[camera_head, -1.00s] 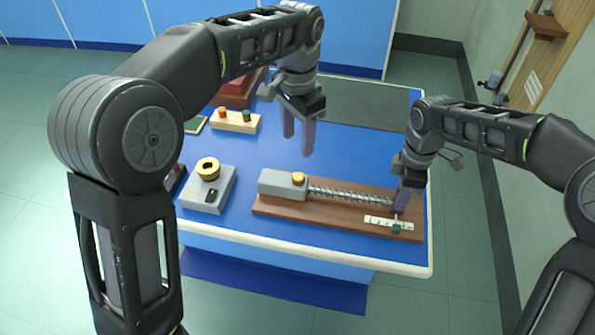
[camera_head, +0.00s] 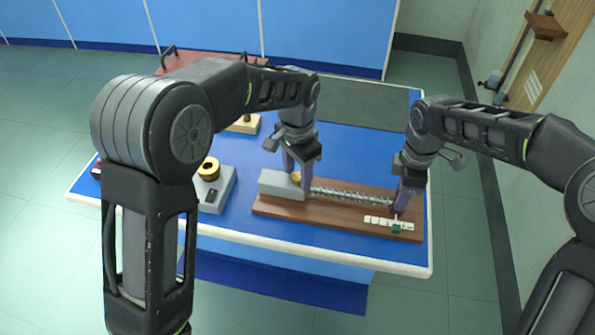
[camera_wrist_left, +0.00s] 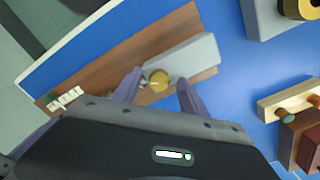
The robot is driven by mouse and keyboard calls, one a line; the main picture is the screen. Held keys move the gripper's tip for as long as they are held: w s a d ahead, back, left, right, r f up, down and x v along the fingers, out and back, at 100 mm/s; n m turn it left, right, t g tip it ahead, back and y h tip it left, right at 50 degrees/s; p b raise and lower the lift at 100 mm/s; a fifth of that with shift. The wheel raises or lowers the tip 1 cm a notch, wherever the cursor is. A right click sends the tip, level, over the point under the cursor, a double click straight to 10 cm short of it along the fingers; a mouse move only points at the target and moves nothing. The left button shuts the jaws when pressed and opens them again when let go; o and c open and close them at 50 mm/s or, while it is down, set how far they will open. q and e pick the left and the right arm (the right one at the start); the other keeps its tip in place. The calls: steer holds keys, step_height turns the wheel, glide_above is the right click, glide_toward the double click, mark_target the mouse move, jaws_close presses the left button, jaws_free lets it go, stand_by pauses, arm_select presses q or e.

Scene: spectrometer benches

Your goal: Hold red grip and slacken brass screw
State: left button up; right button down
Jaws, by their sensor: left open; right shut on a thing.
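The brass screw (camera_head: 296,177) sits on the grey block (camera_head: 275,184) at the left end of the wooden board (camera_head: 330,221). It also shows as a round brass head in the left wrist view (camera_wrist_left: 159,82). My left gripper (camera_head: 298,182) is open and low over the block, with one finger on each side of the screw; contact cannot be told. A spring (camera_head: 350,197) runs from the block to the right. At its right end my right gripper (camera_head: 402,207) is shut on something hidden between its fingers. No red grip can be made out there.
A white scale (camera_head: 376,220) with a green piece (camera_head: 397,228) lies in front of the right gripper. A pale wooden stand (camera_head: 245,125) is behind. The blue table is clear behind the spring.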

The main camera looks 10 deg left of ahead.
arm_select(q)
steer(key=shift+c, duration=0.5)
jaws_close()
